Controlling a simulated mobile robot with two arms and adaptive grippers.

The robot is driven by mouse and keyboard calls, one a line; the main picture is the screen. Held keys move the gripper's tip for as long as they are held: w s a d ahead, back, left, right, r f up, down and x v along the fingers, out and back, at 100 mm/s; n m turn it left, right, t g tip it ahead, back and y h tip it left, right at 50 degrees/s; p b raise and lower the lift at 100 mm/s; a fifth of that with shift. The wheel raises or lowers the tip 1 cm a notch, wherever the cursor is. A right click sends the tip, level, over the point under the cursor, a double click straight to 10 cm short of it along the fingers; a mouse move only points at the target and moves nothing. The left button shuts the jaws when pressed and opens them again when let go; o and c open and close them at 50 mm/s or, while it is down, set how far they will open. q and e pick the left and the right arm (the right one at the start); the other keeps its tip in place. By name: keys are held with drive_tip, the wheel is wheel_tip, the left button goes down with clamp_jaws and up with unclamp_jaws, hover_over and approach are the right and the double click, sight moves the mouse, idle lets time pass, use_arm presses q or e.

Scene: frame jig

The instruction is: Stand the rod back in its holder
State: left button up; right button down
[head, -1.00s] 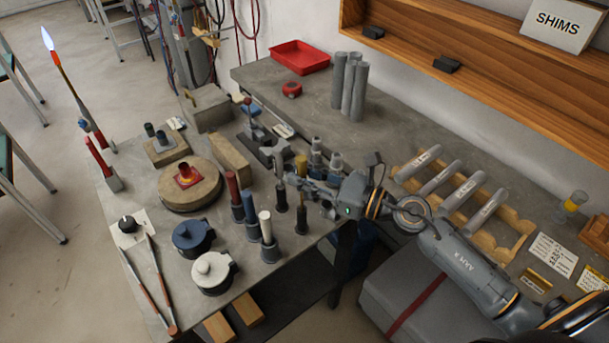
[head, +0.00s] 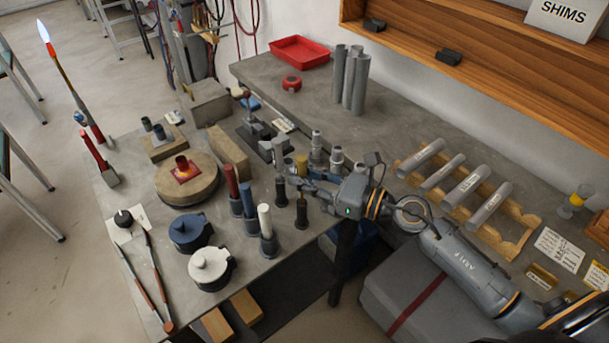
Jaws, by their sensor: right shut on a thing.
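My right gripper (head: 289,180) reaches in from the right, low over the front part of the bench, among the upright rods. It is shut on a slim grey rod (head: 278,153) that stands about upright at its fingertips. A dark holder (head: 281,193) is directly below the grey rod in the picture. I cannot tell whether the rod's lower end is inside it or just above or behind it. A yellow rod (head: 301,164) stands upright in another dark holder (head: 301,210), close beside the fingers. My left gripper is not in view.
Red (head: 231,179), blue-grey (head: 247,191) and white (head: 265,217) rods stand in holders to the left. Blue (head: 190,232) and white (head: 210,266) lidded pots stand in front. Grey cylinders (head: 467,188) lie on a wooden rack. A burning torch (head: 45,35) is far left.

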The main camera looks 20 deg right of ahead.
drive_tip(key=shift+f, duration=0.1)
drive_tip(key=c, duration=1.1)
unclamp_jaws()
drive_tip(key=shift+c, duration=0.2)
drive_tip(key=shift+s+d, duration=0.1)
drive_tip(key=v, duration=1.1)
drive_tip(key=shift+s+d, duration=0.25)
drive_tip(key=shift+s, duration=0.05)
